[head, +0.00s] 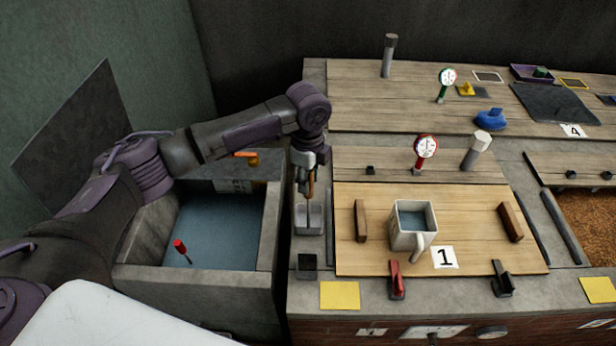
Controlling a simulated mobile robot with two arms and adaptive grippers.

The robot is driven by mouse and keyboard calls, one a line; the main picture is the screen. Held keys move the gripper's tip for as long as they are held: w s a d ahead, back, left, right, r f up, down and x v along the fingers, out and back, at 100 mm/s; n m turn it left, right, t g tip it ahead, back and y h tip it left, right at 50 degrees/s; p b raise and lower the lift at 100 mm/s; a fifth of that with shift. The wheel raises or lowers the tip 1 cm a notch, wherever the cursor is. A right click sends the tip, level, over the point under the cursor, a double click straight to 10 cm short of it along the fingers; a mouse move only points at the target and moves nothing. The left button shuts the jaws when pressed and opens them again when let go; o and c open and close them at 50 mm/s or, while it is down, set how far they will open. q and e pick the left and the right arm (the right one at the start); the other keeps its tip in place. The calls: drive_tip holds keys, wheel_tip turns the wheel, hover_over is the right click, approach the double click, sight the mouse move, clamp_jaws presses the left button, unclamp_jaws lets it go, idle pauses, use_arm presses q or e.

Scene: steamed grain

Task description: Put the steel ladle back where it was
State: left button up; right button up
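My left gripper (308,172) points down above a small light-grey square holder (309,219) on the stone ledge left of the wooden board. It appears shut on the upright ladle (310,190), whose thin brownish handle shows between and below the fingers. The ladle's lower end reaches down at the holder, and its bowl is hard to make out. I cannot tell whether it rests on the holder's bottom. My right gripper is not in view.
A water basin (273,235) with a red-handled float or tool (180,247) lies left. A white mug (411,226) stands on the board (460,258) to the right, between wooden blocks. A dark empty square cup (307,266) sits just in front of the holder.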

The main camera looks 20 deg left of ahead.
use_arm(q)
drive_tip(key=shift+o, duration=0.7)
drive_tip(key=shift+r, duration=0.25)
wheel_tip(320, 180, up, 12)
drive_tip(key=shift+f+b, duration=0.1)
drive_tip(key=shift+b, duration=0.8)
